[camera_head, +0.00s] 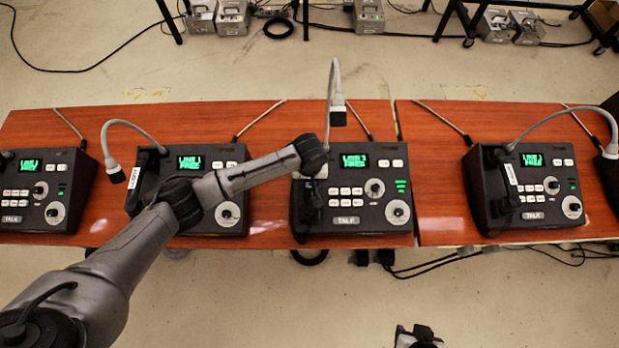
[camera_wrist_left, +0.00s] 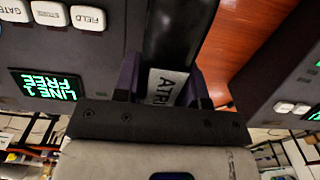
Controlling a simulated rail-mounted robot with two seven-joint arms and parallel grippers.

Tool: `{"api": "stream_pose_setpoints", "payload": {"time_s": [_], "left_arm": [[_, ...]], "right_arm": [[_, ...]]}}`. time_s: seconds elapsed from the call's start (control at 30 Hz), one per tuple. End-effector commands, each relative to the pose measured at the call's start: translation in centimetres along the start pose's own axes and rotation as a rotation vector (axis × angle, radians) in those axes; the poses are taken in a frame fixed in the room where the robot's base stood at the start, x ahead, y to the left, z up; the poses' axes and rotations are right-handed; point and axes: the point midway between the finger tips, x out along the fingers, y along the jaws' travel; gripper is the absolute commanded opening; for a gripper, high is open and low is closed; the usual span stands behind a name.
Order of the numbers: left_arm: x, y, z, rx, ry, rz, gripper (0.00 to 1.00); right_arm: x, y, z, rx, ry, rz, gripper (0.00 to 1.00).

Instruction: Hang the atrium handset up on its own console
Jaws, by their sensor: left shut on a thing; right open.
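The atrium handset (camera_wrist_left: 180,35) is black, with a white label that reads ATRI before my gripper hides the rest. My left gripper (camera_wrist_left: 162,85) is shut on it, one finger on each side. In the head view my left gripper (camera_head: 311,176) is above the left side of the middle console (camera_head: 352,214), and the dark handset (camera_head: 304,212) lies along that side. I cannot tell whether it rests in the cradle or hovers just above it. My right gripper (camera_head: 416,337) is open at the bottom edge, away from the consoles and partly cut off.
A console (camera_head: 216,192) to the left and one (camera_head: 537,190) to the right carry their own handsets. A gooseneck microphone (camera_head: 335,95) rises behind the middle console. The wooden table (camera_head: 438,160) has bare gaps between consoles. Cables hang off its front edge.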

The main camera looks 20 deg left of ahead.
Motion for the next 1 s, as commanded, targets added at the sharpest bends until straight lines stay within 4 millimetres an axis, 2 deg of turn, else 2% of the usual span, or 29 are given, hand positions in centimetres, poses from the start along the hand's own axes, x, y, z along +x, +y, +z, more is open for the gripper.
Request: {"api": "stream_pose_setpoints", "payload": {"time_s": [0.3, 0.33, 0.57, 0.87, 1.0], "left_arm": [[0.1, 0.1, 0.0, 0.0, 0.0, 0.001, 0.07], [0.2, 0.0, 0.0, 0.0, 0.001, 0.0, 0.4], [0.2, 0.0, 0.0, 0.0, 0.001, 0.0, 0.62], [0.0, 0.0, 0.0, 0.0, 0.001, 0.0, 0.64], [-1.5, 0.0, 0.0, 0.0, 0.001, 0.001, 0.64]], "right_arm": [[-0.1, -0.2, -0.1, 0.007, 0.0, -0.006, 0.43], [-0.1, -0.2, -0.1, 0.008, 0.001, -0.006, 0.43], [-0.1, -0.3, -0.1, 0.008, 0.001, -0.007, 0.43], [0.0, -0.2, 0.0, 0.006, 0.0, -0.005, 0.43], [-0.3, -0.1, -0.1, 0.002, -0.001, -0.002, 0.43]]}}
